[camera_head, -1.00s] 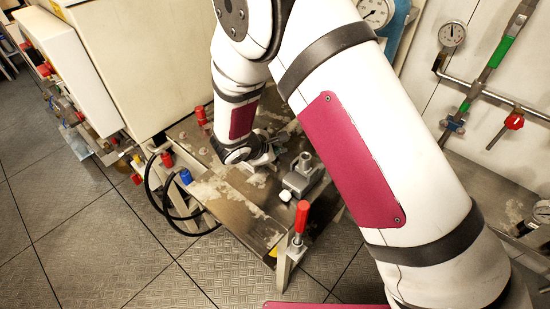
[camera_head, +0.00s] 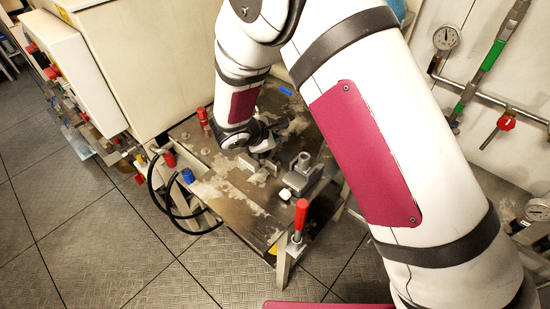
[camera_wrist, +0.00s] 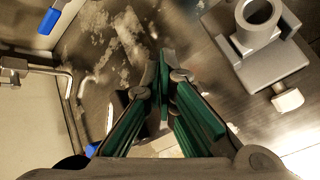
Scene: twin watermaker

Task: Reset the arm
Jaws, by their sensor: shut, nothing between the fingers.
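My arm reaches down over a worn metal bench (camera_head: 235,205). My gripper (camera_head: 268,158) is above the bench, just left of a grey fixture with a round upright socket (camera_head: 303,172). In the wrist view my gripper's green-padded fingers (camera_wrist: 165,70) are closed together and hold nothing. There the grey fixture (camera_wrist: 262,50) is to the right of the fingertips, apart from them. A pale knob (camera_wrist: 288,99) sticks out of its side. Part of the bench is hidden behind my arm.
A red-handled clamp (camera_head: 300,215) stands at the bench's front corner. A blue knob (camera_head: 188,176), a red knob (camera_head: 169,160) and black hoses (camera_head: 160,205) are along the left edge. A gauge (camera_head: 446,38) and red valve (camera_head: 506,122) are on the right wall. Open floor (camera_head: 80,240) lies left.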

